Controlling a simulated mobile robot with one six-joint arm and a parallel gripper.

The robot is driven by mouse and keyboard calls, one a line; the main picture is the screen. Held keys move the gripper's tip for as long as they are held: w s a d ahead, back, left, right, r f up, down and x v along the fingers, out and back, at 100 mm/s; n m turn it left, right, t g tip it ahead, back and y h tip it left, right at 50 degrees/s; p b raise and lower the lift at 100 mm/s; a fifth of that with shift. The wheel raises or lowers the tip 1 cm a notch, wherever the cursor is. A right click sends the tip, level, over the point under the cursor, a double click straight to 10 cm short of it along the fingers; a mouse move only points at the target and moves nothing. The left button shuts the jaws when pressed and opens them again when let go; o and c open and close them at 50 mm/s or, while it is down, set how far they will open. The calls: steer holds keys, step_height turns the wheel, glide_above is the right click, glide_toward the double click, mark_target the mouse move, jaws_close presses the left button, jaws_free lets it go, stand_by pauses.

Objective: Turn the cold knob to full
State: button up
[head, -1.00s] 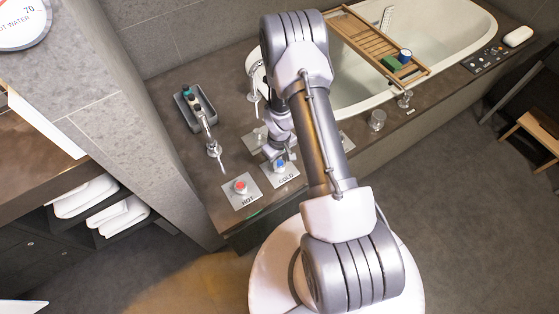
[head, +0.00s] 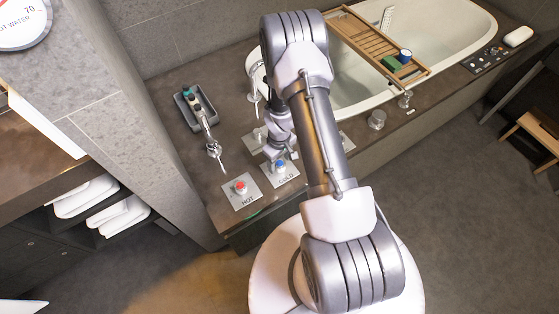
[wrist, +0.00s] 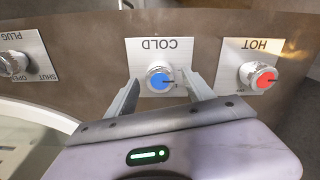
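The cold knob (wrist: 159,82) has a blue cap and a silver rim on a metal plate marked COLD (wrist: 140,47). A small dark mark on its cap points right in the wrist view. My gripper (wrist: 162,79) is open, with one finger on each side of the cold knob. A small gap shows between each finger and the knob. In the head view the cold knob (head: 280,166) is just below my wrist, and the fingers are hard to make out there.
The red hot knob (wrist: 262,77) is on its own plate, close to the right of my fingers. In the head view a tap (head: 213,147), a grey tray of bottles (head: 184,113) and the bathtub (head: 462,38) stand nearby.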

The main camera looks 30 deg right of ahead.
mark_target(279, 164)
step_height(279, 164, up, 17)
steer(key=p, duration=0.6)
steer(key=shift+r, duration=0.2)
